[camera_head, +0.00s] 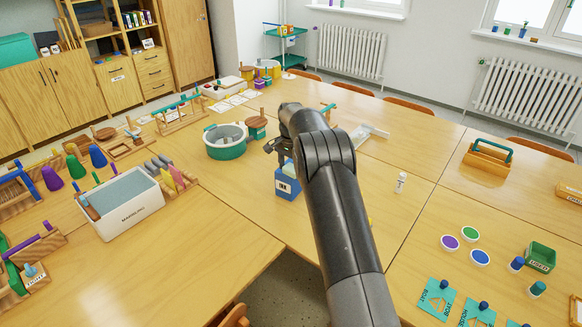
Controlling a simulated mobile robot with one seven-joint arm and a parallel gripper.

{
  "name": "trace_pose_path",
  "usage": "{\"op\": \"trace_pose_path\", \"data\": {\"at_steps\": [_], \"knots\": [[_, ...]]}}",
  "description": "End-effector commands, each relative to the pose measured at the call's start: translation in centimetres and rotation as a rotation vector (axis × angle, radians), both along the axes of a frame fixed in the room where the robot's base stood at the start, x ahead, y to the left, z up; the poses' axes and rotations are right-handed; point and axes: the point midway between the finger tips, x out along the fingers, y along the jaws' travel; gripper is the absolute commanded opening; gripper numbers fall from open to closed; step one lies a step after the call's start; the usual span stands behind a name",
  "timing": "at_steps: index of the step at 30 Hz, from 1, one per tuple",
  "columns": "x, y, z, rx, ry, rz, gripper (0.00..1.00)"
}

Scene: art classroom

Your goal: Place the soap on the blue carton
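A blue carton (287,187) with a white label reading INK stands upright on the wooden table, near the middle of the head view. My arm reaches over the table from the bottom, and its forearm covers the carton's right side. My gripper (283,157) is at the carton's top, small and partly hidden by my own wrist. I cannot tell whether its fingers are open or shut, or whether they hold anything. I cannot make out the soap for certain; it may be hidden behind my arm or at the gripper.
A grey MARBLING tray (124,212) is further left. Teal cards (437,298) and a green box (540,257) lie at the lower right.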

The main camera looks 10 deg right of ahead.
Motion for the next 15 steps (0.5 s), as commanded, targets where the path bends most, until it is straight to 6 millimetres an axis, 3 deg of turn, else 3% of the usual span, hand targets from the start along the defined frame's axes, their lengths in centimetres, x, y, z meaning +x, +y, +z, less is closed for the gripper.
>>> {"op": "trace_pose_path", "data": {"at_steps": [4,11,15], "knots": [[0.0,0.0,0.0,0.0,0.0,0.0,0.79],[0.0,0.0,0.1,0.0,0.0,0.0,0.79],[0.1,0.0,1.1,0.0,-0.003,0.0,0.79]]}}
